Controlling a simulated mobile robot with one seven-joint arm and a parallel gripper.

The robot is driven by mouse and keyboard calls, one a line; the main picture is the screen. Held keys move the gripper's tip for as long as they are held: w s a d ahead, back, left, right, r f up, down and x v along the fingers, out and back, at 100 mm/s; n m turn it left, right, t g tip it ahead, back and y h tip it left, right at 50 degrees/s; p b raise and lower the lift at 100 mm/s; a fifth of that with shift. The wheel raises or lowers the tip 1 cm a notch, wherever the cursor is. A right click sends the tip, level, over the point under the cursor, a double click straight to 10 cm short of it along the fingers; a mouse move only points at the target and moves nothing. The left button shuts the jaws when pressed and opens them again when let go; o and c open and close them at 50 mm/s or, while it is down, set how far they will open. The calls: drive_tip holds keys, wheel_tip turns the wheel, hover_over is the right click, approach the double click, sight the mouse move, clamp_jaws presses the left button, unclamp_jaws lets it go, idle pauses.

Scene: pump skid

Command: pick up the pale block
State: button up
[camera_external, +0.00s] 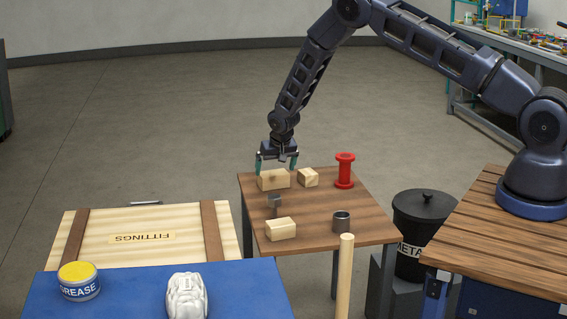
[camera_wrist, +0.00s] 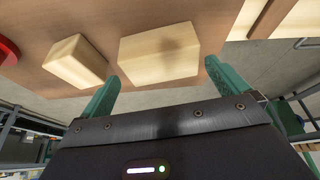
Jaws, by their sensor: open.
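Several pale wooden blocks lie on the small brown table (camera_external: 319,217). The longer block (camera_external: 273,181) at the back left is directly by my gripper (camera_external: 276,170). A shorter block (camera_external: 308,177) lies just right of it, and a third, paler-looking block (camera_external: 281,229) lies near the front. My gripper (camera_wrist: 162,72) is open and empty, with its green fingers apart at the two ends of the longer block. In the wrist view the longer block (camera_wrist: 160,54) sits just ahead of the fingertips, and the shorter block (camera_wrist: 75,62) is left of it. Contact is not visible.
A red spool (camera_external: 344,171) stands right of the shorter block. A wooden rod (camera_external: 345,275) rises in front. The FITTINGS crate (camera_external: 95,222) is left, a black bin (camera_external: 425,208) right.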

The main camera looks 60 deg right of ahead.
sight(274, 173)
drive_tip(key=x, duration=0.5)
drive_tip(key=shift+a, duration=0.1)
drive_tip(key=c, duration=0.8)
drive_tip(key=shift+r, duration=0.1)
